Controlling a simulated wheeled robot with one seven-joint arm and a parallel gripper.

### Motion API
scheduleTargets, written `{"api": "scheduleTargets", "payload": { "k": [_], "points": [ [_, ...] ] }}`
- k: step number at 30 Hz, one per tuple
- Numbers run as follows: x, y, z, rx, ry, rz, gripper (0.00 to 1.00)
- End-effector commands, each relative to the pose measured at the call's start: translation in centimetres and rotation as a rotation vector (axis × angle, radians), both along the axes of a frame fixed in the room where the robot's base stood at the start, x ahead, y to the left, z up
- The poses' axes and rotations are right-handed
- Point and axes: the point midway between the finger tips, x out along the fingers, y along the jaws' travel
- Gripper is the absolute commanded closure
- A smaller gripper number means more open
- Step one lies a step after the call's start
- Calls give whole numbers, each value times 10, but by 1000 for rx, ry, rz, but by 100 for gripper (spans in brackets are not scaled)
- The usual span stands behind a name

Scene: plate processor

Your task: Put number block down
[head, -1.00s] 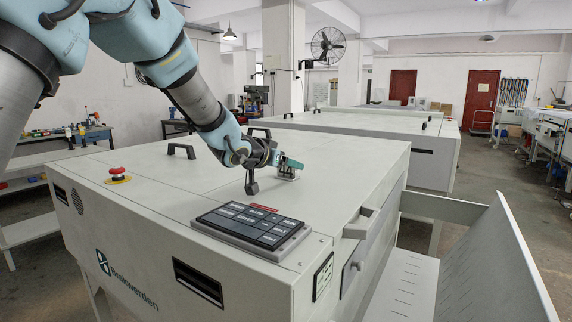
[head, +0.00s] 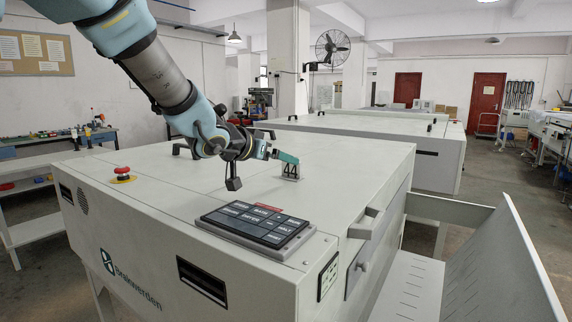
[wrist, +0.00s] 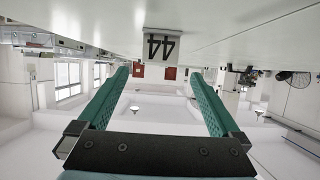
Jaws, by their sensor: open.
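The number block (head: 291,171) is a small light piece with black "44" on it. It stands on the flat top of the plate processor (head: 340,160). In the wrist view, which is upside down, the block (wrist: 161,46) sits just ahead of and between the green fingertips, with clear gaps at both sides. My gripper (head: 284,157) is open and empty, close to the block and at about its upper part in the head view. The wrist view shows the two fingers (wrist: 158,74) spread wide.
A control panel with dark keys (head: 256,224) lies near the front of the machine top. A red stop button (head: 122,171) is at the left. A black handle (head: 184,149) stands farther back. The machine top around the block is mostly clear.

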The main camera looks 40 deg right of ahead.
Motion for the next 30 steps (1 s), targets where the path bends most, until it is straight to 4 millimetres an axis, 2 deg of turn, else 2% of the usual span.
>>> {"api": "scheduleTargets", "payload": {
  "k": [3, 9, 27, 30],
  "points": [
    [-5, 20, 9, -1, -2, 1, 0],
    [-10, 37, 17, 0, 0, 0, 0],
    [-11, 40, 17, 1, 0, 0, 0],
    [-11, 40, 24, 0, 0, 0, 0]
  ]
}}
